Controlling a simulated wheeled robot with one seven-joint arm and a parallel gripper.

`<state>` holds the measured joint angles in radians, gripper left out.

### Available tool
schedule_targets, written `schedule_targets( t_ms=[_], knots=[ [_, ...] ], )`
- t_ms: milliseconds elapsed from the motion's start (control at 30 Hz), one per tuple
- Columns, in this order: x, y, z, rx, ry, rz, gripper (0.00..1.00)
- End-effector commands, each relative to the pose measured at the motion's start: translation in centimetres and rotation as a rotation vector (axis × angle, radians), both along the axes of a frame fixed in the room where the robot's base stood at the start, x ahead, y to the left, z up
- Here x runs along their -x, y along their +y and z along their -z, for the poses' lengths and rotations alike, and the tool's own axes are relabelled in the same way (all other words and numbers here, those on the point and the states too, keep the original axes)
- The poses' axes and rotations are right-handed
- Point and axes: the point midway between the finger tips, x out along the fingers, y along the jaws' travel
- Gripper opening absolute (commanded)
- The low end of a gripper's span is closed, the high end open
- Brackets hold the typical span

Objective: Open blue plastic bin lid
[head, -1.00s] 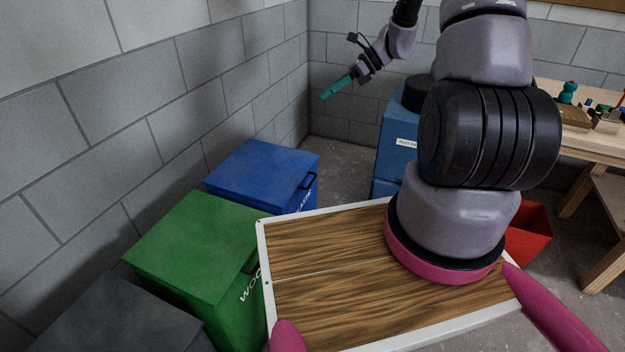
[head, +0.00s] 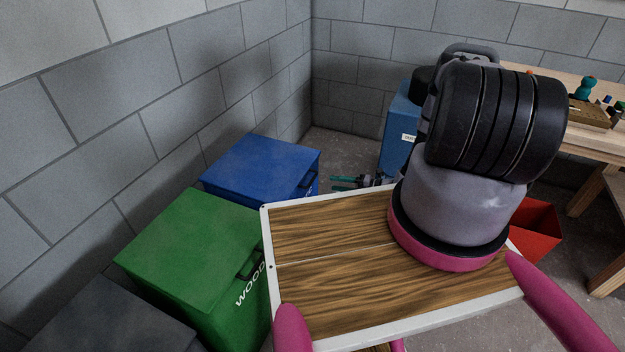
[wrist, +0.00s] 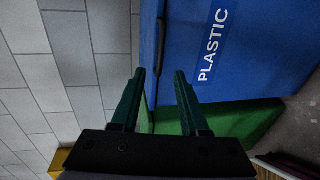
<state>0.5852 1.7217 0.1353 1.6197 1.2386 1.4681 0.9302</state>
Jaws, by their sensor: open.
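The blue plastic bin (head: 262,165) stands against the left wall in the head view, its lid down flat. A dark handle (head: 308,181) sits at the lid's front edge. In the wrist view the bin's front (wrist: 240,55) shows sideways with a white PLASTIC label, and the dark handle (wrist: 160,48) is just beyond my fingertips. My gripper (head: 336,183) is low in front of the bin, pointing at it. In the wrist view my gripper (wrist: 160,73) is open and empty, its teal fingers apart, with a gap to the handle.
A green WOOD bin (head: 190,250) stands beside the blue one, with a dark grey bin (head: 110,325) nearer. A blue cabinet-like container (head: 397,130) stands at the back. A red bin (head: 535,232) and wooden workbench (head: 590,150) are on the right.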

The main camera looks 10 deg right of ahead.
Motion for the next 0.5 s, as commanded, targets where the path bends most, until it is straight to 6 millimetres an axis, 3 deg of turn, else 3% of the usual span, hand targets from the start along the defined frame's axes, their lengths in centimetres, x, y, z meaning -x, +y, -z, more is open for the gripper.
schedule_targets(
  t_ms=[167, 500],
  knots=[
    [-0.9, 1.4, 0.5, -0.006, 0.003, 0.003, 0.45],
    [-4.4, 6.4, 1.8, -0.003, 0.003, 0.001, 0.45]
  ],
)
